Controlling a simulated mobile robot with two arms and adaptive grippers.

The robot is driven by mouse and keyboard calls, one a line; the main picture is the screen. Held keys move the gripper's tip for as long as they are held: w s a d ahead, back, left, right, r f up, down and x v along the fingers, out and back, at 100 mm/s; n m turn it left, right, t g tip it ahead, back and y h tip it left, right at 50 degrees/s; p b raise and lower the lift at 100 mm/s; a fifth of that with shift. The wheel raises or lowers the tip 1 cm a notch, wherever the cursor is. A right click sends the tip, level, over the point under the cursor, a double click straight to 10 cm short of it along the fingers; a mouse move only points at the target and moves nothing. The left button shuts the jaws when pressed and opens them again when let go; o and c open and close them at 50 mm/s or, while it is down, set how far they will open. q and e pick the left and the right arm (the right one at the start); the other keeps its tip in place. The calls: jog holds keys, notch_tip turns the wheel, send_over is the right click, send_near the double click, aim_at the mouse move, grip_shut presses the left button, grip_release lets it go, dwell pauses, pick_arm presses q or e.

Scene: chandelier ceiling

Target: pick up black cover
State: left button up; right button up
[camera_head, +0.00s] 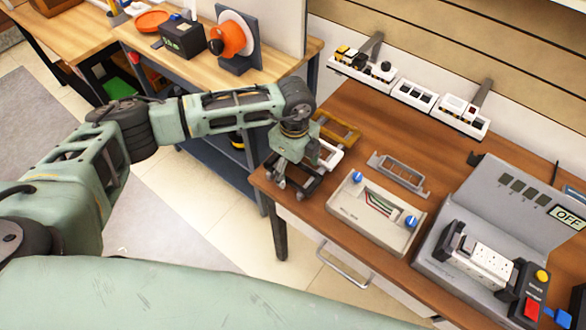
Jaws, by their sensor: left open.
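My left gripper (293,188) points down over the left front corner of the wooden table and is open. A dark, frame-like piece, seemingly the black cover (313,183), lies on the table under and beside its fingers. My gripper hides much of this piece, and I cannot tell whether the fingers touch it. A white frame (331,157) and a yellow frame (342,130) lie just behind it, partly hidden by my wrist. My right gripper is not in view.
A grey frame (400,172) and a beige device with blue knobs (374,215) lie to the right. Further right stands a grey machine with an "OFF" display (567,218) and a white socket block (490,263). Switch panels (415,94) line the back. Another workbench (277,62) is at the upper left.

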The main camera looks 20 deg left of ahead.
pick_arm(q)
jog(key=shift+c, duration=0.7)
jog(key=c, duration=1.1)
jog(key=shift+r, duration=0.1)
jog(key=shift+r+b, duration=0.3)
jog(key=shift+r, duration=0.15)
notch_tip(320, 180, up, 3)
jog(key=shift+w+f+b, duration=0.1)
jog(key=shift+f+b, duration=0.05)
jog(key=shift+b, duration=0.4)
jog(key=shift+s+d+r+b, duration=0.45)
jog(key=shift+d+r, duration=0.75)
jog(key=shift+d, duration=0.75)
jog(key=shift+s+d+r+b, duration=0.25)
jog(key=shift+d+r+b, duration=0.45)
jog(key=shift+d+r, duration=0.9)
jog(key=shift+s+d+r+b, duration=0.35)
jog(key=shift+d+r+b, duration=0.35)
jog(key=shift+d, duration=1.55)
